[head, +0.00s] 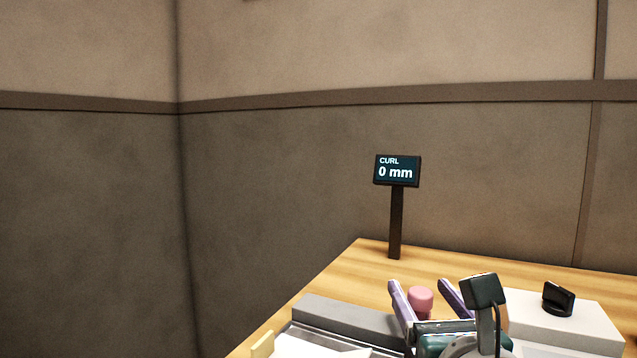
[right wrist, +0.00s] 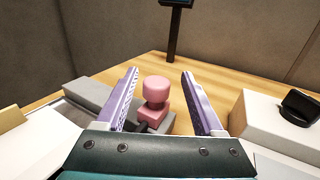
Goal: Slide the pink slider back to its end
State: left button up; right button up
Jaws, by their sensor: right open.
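My right gripper (head: 424,286) has two pale purple fingers. It is open, with the slider seen between the fingers in both views. In the right wrist view (right wrist: 160,73) there are gaps on both sides of the knob, so nothing is gripped. My left gripper is not in view.
A dark display (head: 397,171) on a post reads "CURL 0 mm" at the back of the wooden table (head: 340,262). A grey bar (head: 345,318) lies left of the gripper. A white box (head: 590,322) with a black knob (head: 558,298) stands at right.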

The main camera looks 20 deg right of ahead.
notch_tip(320, 180, up, 20)
jog(key=p, duration=1)
jog(key=shift+f+p, duration=0.15)
jog(key=shift+p, duration=0.25)
